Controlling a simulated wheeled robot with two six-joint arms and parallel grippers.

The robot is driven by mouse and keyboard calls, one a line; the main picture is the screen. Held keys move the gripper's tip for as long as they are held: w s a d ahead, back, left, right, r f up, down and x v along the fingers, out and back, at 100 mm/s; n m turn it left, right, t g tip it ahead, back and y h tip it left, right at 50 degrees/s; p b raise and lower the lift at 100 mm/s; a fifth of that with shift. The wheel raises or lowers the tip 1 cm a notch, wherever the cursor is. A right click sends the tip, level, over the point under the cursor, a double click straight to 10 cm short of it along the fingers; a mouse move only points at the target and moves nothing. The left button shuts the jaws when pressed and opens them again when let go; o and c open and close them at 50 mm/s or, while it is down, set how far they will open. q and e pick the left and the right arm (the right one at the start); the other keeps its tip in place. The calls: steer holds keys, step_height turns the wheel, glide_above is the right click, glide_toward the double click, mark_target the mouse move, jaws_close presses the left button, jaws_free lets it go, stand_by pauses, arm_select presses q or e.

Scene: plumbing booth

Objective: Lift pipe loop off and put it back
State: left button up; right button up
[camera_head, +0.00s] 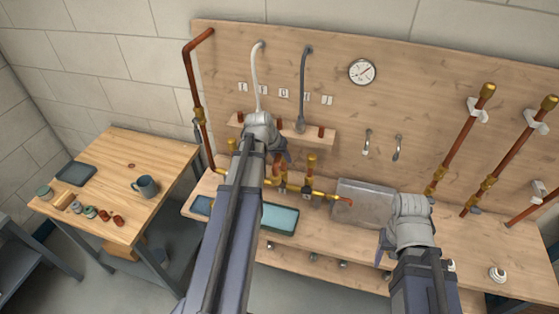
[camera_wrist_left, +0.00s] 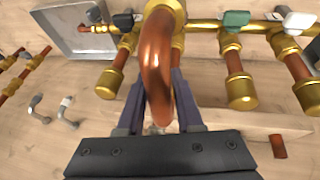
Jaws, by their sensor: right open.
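The copper pipe loop (camera_wrist_left: 157,62) stands close to the camera in the left wrist view, curving down from a brass fitting. My left gripper (camera_wrist_left: 159,90) has one finger on each side of the loop, seemingly closed against it. In the head view my left gripper (camera_head: 279,157) is over the brass valve manifold (camera_head: 322,194) and hides most of the loop. The manifold shows in the left wrist view (camera_wrist_left: 200,27) with several capped copper stubs. Whether the loop is seated cannot be told. My right gripper (camera_head: 384,250) is open, low in front of the bench, right of the metal tray.
The metal tray (camera_head: 350,205) and a teal tray (camera_head: 279,219) lie on the bench near the manifold. A narrow shelf (camera_head: 318,136) is above. Copper risers (camera_head: 465,140) stand at right. A side table (camera_head: 125,165) holds a mug (camera_head: 145,187) and small fittings.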

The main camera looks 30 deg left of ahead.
arm_select(q)
jaws_close()
steer(key=shift+r, duration=0.15)
stand_by(0.4)
step_height(320, 180, up, 10)
steer(key=p, duration=1)
steer(key=shift+r+p, duration=2.1)
steer(key=shift+p, duration=0.2)
